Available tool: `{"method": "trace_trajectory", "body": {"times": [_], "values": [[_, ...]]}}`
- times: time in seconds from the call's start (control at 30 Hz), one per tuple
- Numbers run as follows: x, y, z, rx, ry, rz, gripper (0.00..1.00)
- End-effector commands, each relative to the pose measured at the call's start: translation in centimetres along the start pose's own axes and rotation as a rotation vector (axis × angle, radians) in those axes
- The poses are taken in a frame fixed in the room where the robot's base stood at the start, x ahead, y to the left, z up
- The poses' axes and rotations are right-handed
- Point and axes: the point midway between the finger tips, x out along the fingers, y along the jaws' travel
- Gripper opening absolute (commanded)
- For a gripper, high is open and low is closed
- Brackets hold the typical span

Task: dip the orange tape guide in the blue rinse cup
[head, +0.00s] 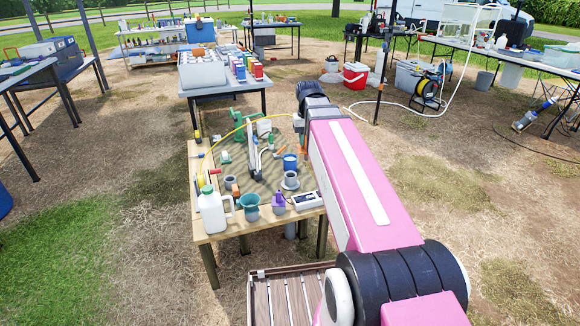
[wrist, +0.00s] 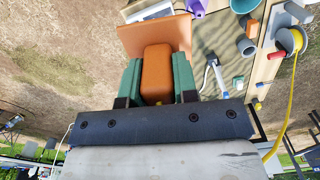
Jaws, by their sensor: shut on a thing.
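My gripper (wrist: 157,85) has green fingers shut on the orange tape guide (wrist: 157,70), a rounded block with a wider plate at its far end. In the head view my gripper (head: 301,128) is partly hidden by my pink arm, by the table's right edge. The guide appears above and apart from the cup. I cannot make out the blue cup in the wrist view.
A grey mug (head: 291,179), a meter (head: 306,200), a purple bottle (head: 278,202), a teal vase (head: 249,207) and a white jug (head: 212,214) line the near side. A pale upright tool (head: 253,150) stands mid-table.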

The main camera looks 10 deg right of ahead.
Motion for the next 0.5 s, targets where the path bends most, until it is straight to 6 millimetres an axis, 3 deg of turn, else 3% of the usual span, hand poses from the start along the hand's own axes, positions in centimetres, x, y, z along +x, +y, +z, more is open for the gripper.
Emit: {"method": "trace_trajectory", "body": {"times": [0.5], "values": [[-0.97,0.00,-0.04,0.000,0.001,0.000,0.03]]}}
